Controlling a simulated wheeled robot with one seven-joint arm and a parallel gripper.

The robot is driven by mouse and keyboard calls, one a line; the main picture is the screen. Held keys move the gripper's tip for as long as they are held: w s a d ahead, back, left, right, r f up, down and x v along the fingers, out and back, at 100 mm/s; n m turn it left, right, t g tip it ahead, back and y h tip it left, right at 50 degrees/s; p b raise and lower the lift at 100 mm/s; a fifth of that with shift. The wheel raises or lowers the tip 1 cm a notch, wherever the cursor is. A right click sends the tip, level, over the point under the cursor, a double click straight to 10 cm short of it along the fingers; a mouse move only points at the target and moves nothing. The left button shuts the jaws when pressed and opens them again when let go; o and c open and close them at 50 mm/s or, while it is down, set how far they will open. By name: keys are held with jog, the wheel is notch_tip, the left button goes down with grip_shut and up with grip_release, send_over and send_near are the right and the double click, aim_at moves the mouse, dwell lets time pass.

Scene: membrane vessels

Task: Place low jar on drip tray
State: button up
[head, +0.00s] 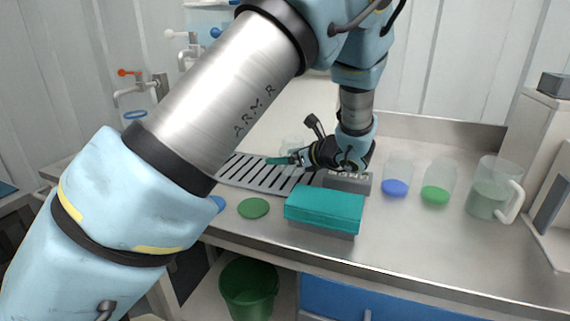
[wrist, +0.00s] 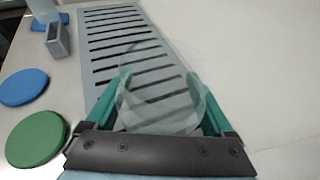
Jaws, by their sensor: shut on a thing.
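The low jar (wrist: 160,105) is clear and see-through, and in the wrist view it sits between my two green fingers. My gripper (wrist: 162,92) is shut on it. In the head view the jar (head: 291,146) is faint beside my gripper (head: 284,159). The drip tray (wrist: 157,38) is grey and slotted; its slots show through the jar, so the jar is over or on its near part. I cannot tell whether the jar touches the tray. In the head view my arm hides part of the tray (head: 232,182).
A green disc (head: 253,208) and a blue disc (wrist: 24,86) lie left of the tray. A teal-topped box (head: 324,205) stands in front. Blue-filled (head: 396,188) and green-filled (head: 435,195) vessels and a handled jug (head: 488,190) stand at the right.

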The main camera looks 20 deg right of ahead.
jog(key=shift+f, duration=1.15)
jog(key=shift+f, duration=0.15)
jog(key=o, duration=1.3)
jog(key=shift+o, duration=0.2)
jog(key=shift+s+d+r, duration=0.15)
jog(key=shift+s+r, duration=0.05)
jog(key=shift+r, duration=0.05)
jog(key=b+v, duration=0.1)
jog(key=v, duration=1)
jog(key=shift+s+d+r, duration=0.1)
jog(key=shift+s+r, duration=0.05)
jog(key=shift+s, duration=0.1)
